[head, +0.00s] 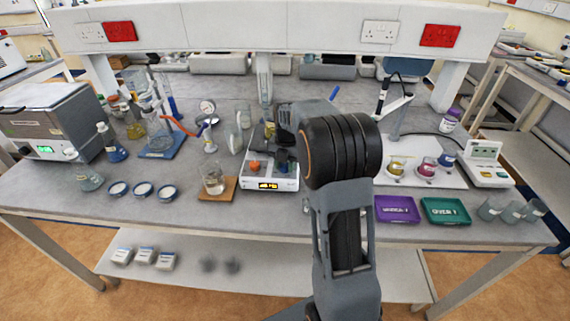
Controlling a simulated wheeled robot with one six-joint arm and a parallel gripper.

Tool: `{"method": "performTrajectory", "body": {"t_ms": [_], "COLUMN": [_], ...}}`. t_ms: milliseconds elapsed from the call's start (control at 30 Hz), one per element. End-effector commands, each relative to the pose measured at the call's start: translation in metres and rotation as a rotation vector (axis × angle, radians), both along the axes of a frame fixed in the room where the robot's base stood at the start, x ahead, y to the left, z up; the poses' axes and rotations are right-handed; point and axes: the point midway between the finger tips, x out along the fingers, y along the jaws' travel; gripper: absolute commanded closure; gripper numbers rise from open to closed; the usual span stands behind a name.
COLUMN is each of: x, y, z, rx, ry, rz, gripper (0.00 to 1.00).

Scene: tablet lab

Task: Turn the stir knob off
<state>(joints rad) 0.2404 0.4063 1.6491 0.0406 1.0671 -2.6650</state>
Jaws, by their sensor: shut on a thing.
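The white stirrer unit (290,184) stands on the bench at the middle, with a lit orange display (268,186) on its front. An orange-red knob (254,166) sits on its top at the left, clear of my gripper. My gripper (284,158) reaches down over the right part of the unit and is shut on the dark blue knob (284,168), which I take to be the stir knob. The fingers and arm hide much of this knob. Its pointer and any markings are too small to read.
A beaker (213,180) stands on a wooden board (217,195) just left of the unit. Purple (397,209) and green (446,210) trays lie to the right. Dishes (143,189) lie at left. A stand (264,75) rises behind the unit.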

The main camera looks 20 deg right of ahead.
Motion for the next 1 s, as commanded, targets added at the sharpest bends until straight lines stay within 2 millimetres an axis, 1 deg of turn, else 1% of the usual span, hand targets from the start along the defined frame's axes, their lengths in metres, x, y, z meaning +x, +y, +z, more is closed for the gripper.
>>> {"method": "performTrajectory", "body": {"t_ms": [233,633,667,900,1000], "x": [0.0004,0.0003,0.0003,0.0001,0.0001], "y": [0.0003,0.0003,0.0003,0.0001,0.0001], "z": [0.0004,0.0005,0.0005,0.0002,0.0001], "rx": [0.0,0.0,0.0,0.0,0.0], "ry": [-0.001,-0.001,-0.001,0.0,0.0], "rz": [0.038,0.043,0.043,0.041,0.041], "gripper": [0.89,0.89,0.62,0.39,0.39]}}
